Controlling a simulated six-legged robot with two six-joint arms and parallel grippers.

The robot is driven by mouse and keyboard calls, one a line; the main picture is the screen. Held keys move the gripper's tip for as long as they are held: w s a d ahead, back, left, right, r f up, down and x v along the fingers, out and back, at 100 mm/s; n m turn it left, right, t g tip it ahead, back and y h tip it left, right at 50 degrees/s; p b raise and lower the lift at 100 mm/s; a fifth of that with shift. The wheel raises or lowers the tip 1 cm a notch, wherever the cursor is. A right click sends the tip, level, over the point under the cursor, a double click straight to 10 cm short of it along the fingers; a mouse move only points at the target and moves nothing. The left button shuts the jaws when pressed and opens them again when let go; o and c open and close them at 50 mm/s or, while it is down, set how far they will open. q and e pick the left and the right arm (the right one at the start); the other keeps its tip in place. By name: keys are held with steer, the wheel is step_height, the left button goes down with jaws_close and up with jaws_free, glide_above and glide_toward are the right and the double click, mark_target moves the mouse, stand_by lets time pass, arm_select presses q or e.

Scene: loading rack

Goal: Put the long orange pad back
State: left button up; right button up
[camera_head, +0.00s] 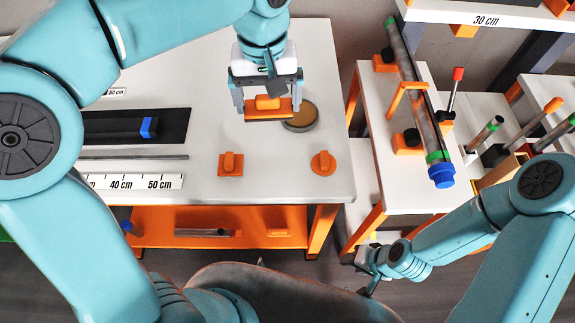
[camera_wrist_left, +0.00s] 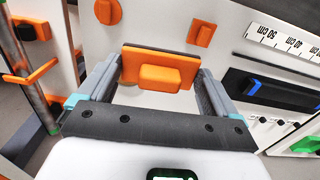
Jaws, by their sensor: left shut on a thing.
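The long orange pad (camera_head: 268,113) is a flat rectangular bar with a raised block handle. My left gripper (camera_head: 268,100) is shut on it, a finger at each end, over the back right of the white table. In the left wrist view the pad (camera_wrist_left: 160,70) spans between the two fingers of my left gripper (camera_wrist_left: 158,84). It appears to be held above the table, but the exact gap is hard to tell. My right gripper (camera_head: 370,276) is small and low at the right, beside the side bench; its jaws are unclear.
A round brown-topped disc (camera_head: 301,117) lies partly behind the pad. A square orange pad (camera_head: 230,164) and a round orange pad (camera_head: 323,162) lie nearer the front of the white table (camera_head: 273,186). A black tray (camera_head: 110,127) and ruler (camera_head: 130,182) are left.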

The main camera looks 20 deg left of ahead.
mark_target(279, 167)
arm_select(q)
steer(key=shift+s+d+r, duration=0.15)
steer(key=shift+d+r, duration=0.1)
steer(key=shift+d, duration=0.35)
steer(key=shift+s+d+f+m, duration=0.15)
steer(key=shift+f+m, duration=0.1)
steer(key=shift+m, duration=0.05)
step_height(279, 167, down, 19)
steer(key=shift+f, duration=0.2)
steer(key=shift+f+b, duration=0.1)
steer(key=shift+b, duration=0.25)
steer(key=o, duration=0.7)
